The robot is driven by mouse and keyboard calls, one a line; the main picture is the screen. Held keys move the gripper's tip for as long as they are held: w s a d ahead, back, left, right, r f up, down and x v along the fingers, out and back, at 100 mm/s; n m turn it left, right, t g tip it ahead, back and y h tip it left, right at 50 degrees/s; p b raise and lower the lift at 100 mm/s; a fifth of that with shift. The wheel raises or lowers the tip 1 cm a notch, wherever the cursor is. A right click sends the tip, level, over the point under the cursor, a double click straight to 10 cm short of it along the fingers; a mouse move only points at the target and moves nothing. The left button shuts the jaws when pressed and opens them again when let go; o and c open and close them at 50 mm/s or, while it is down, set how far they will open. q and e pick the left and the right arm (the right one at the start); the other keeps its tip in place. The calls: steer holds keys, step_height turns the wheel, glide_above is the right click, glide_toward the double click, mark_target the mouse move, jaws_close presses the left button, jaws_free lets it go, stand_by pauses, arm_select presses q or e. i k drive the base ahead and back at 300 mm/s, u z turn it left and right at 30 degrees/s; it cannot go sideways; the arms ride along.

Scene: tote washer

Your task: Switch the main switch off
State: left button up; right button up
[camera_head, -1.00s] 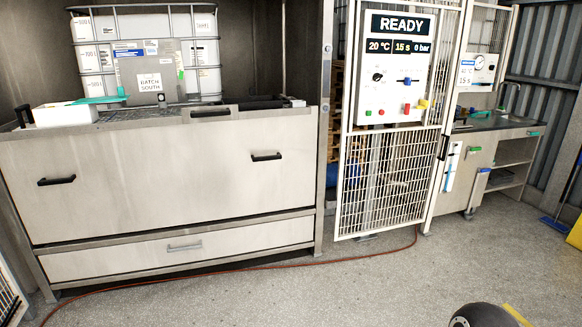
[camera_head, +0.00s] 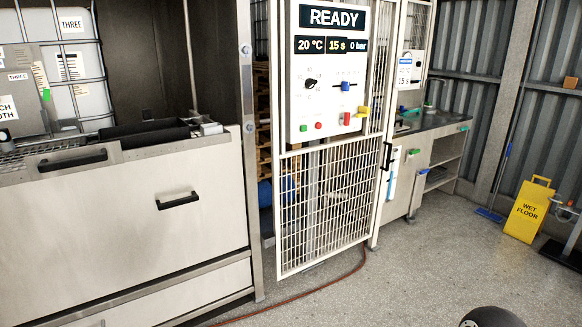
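The white control panel (camera_head: 309,77) hangs on the mesh gate in the middle of the camera_head view. Its display (camera_head: 333,18) reads READY, with 20 °C, 15 s and 0 bar below. Neither gripper shows; a dark rounded shape at the bottom edge cannot be made out.
The steel washer cabinet (camera_head: 120,225) fills the left side. The mesh gate (camera_head: 325,205) stands right of it. A sink bench (camera_head: 440,138) and a yellow wet-floor sign (camera_head: 527,212) stand at the right. A red hose (camera_head: 320,288) lies on otherwise open floor.

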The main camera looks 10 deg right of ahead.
mark_target(347, 121)
steer(key=z, duration=0.25)
steer(key=i, duration=1.25)
steer(key=z, duration=0.4)
steer(key=i, duration=1)
steer(key=z, duration=0.45)
steer(key=i, duration=1.05)
steer(key=z, duration=0.25)
